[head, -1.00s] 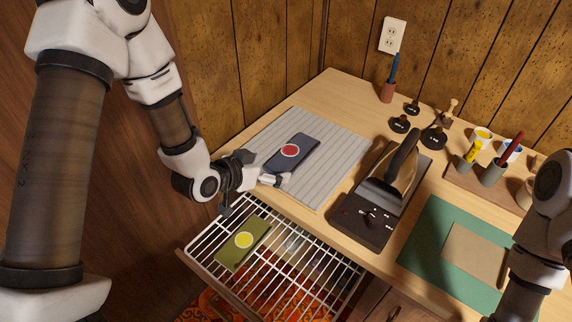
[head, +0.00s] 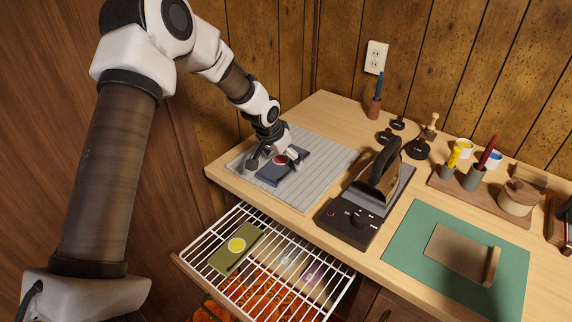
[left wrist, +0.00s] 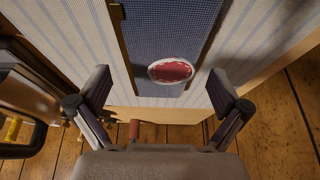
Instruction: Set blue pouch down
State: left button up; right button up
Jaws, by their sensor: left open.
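The blue pouch (head: 276,172) lies flat on the grey striped mat (head: 322,165) at the left of the worktop, with its red round patch (head: 281,160) partly behind my gripper. My left gripper (head: 276,160) is over the pouch. In the left wrist view the open fingers (left wrist: 162,95) stand on either side of the pouch (left wrist: 168,35) and its red patch (left wrist: 171,71). The fingers look apart from the pouch there. My right gripper is not in view.
A green pouch with a yellow patch (head: 236,245) lies on the white wire rack of the pulled-out drawer (head: 330,283). A black device (head: 350,222) with an iron-like tool (head: 381,172) stands right of the mat. A green mat (head: 410,253) and several pots are further right.

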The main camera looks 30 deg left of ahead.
pick_arm(q)
jog(key=shift+w+f, duration=0.25)
jog(key=shift+f, duration=0.25)
jog(key=shift+s+r, duration=0.1)
jog(key=shift+s, duration=0.05)
jog(key=c, duration=1.2)
jog(key=shift+r, duration=0.1)
jog(key=shift+r, duration=0.4)
notch_tip(320, 180, up, 2)
jog(key=shift+r, duration=0.15)
jog(key=shift+s+r, duration=0.1)
jog(key=s+d+b, duration=0.2)
jog(key=s, duration=0.2)
jog(key=s+d+b, duration=0.2)
jog(key=s+d, duration=0.1)
jog(key=s, duration=0.1)
jog(key=s+d+r+b, duration=0.1)
jog(key=s+d+b, duration=0.1)
jog(key=s, duration=0.2)
jog(key=shift+s+d+r, duration=0.1)
jog(key=shift+s+d, duration=0.2)
jog(key=shift+s+d+r, duration=0.15)
jog(key=shift+s+d, duration=0.1)
jog(key=shift+s, duration=0.15)
